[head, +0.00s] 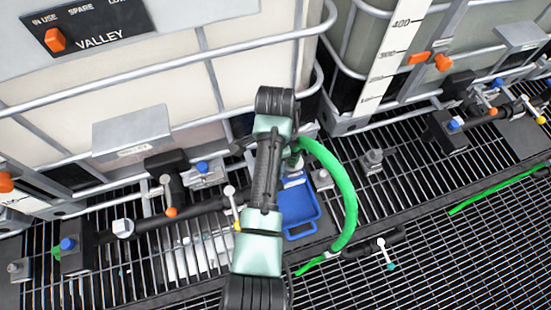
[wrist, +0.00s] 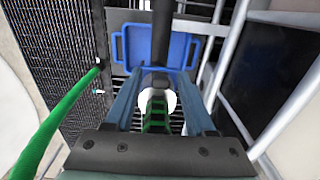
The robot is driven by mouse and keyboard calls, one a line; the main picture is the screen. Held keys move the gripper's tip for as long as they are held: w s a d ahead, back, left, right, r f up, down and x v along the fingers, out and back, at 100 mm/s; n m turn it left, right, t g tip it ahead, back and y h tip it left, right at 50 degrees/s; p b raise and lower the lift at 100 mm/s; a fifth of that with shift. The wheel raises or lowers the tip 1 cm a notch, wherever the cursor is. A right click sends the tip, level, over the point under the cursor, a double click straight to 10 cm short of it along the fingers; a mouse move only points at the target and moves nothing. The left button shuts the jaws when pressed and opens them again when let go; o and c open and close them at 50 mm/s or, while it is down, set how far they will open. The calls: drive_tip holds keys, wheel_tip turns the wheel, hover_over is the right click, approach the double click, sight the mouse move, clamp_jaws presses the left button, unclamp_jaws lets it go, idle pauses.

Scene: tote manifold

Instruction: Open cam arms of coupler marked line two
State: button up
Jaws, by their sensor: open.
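In the wrist view my gripper (wrist: 157,92) is open. Its two grey-blue fingers stand either side of a dark pipe end with a grey collar (wrist: 155,80), a white round part and a green ribbed piece. I cannot tell whether they touch it. In the head view my arm hides the gripper and most of this spot. A black hose-end coupler (head: 365,246) with small white and teal lever tips lies on the grating right of my arm. No line two marking is legible.
A blue tray (head: 286,231) lies below the pipe, also visible in the wrist view (wrist: 118,47). A green hose (head: 347,195) arcs right of my arm. Caged white totes (head: 150,75) stand behind. Grating (head: 440,260) at front right is mostly clear.

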clamp_jaws()
idle(0.5)
drive_tip(key=shift+s+a+f+t+h, duration=0.2)
drive_tip(key=shift+a+t+h, duration=0.25)
drive_tip(key=shift+h, duration=0.65)
drive_tip(key=f+t+h+b, duration=0.1)
drive_tip(key=h+b, duration=0.2)
drive_tip(key=b, duration=0.1)
drive_tip(key=a+t+h+b, duration=0.1)
drive_tip(key=h+b, duration=0.2)
drive_tip(key=b, duration=0.1)
drive_tip(key=a+f+t+h+b, duration=0.1)
drive_tip(key=h+b, duration=0.2)
drive_tip(key=b, duration=0.1)
drive_tip(key=shift+s+f, duration=0.25)
drive_tip(key=shift+f, duration=0.1)
drive_tip(key=shift+r, duration=0.1)
